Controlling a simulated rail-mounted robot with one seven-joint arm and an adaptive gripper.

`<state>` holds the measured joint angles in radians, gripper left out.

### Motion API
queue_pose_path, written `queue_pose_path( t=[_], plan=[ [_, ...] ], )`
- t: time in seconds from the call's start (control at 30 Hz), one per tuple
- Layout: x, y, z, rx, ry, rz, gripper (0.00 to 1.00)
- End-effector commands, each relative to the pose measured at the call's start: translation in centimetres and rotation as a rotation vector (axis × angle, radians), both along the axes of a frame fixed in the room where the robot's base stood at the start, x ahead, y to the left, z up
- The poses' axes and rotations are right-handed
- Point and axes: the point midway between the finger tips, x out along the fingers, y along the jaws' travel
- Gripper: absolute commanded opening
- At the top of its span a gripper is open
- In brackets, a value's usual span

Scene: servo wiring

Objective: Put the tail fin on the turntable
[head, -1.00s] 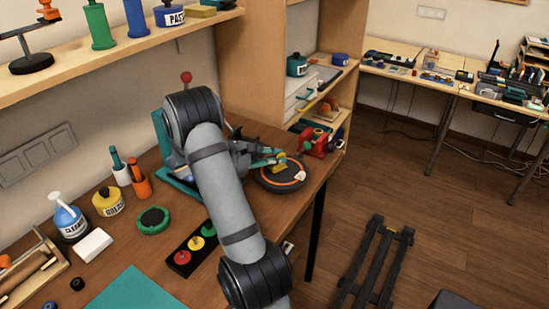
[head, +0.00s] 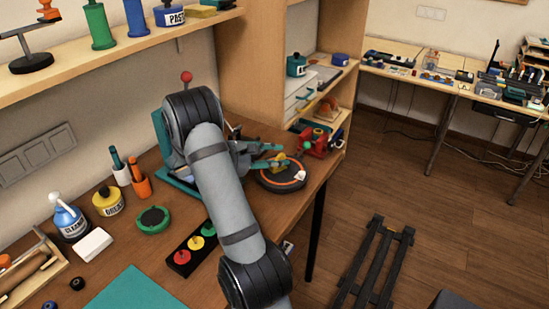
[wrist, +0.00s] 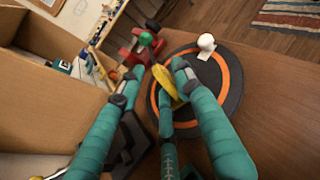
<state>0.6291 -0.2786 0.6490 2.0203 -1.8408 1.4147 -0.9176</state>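The tail fin is a small yellow piece (head: 279,160) on the turntable (head: 265,179), a dark disc with an orange ring. In the wrist view the yellow tail fin (wrist: 163,80) lies over the near left part of the turntable (wrist: 233,88). My gripper (head: 276,156) is over the turntable, its teal fingers spread apart. In the wrist view my gripper (wrist: 156,76) has one fingertip on each side of the fin; the right one is close to it. Whether either finger touches the fin is unclear. The fin's lower end is partly hidden.
A white knob (head: 300,175) sits at the turntable's rim. A red vise-like device (head: 319,141) with a green ball (head: 306,145) stands just behind. A wooden shelf unit (head: 246,75) rises at the back. The table edge is close on the right.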

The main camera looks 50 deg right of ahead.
Motion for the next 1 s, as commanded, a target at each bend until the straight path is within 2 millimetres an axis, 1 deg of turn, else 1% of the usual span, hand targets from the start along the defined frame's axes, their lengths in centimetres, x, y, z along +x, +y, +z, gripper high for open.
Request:
queue_pose_path(
  t=[0.07, 0.17, 0.4, 0.5, 0.6, 0.7, 0.8, 1.0],
  plan=[
    [0.2, 0.5, 0.4, -0.001, -0.002, 0.002, 0.34],
    [0.7, 1.8, 1.0, -0.002, -0.002, 0.004, 0.34],
    [2.1, 6.4, 3.0, -0.001, -0.004, 0.004, 0.34],
    [2.5, 8.1, 3.7, -0.001, -0.003, 0.003, 0.34],
    [2.9, 9.4, 4.3, -0.001, -0.003, 0.002, 0.34],
    [3.1, 10.2, 4.6, 0.0, -0.001, 0.001, 0.34],
    [3.2, 10.6, 4.8, -0.001, -0.002, -0.001, 0.34],
    [3.2, 10.7, 4.8, 0.0, -0.001, 0.0, 0.34]
  ],
)
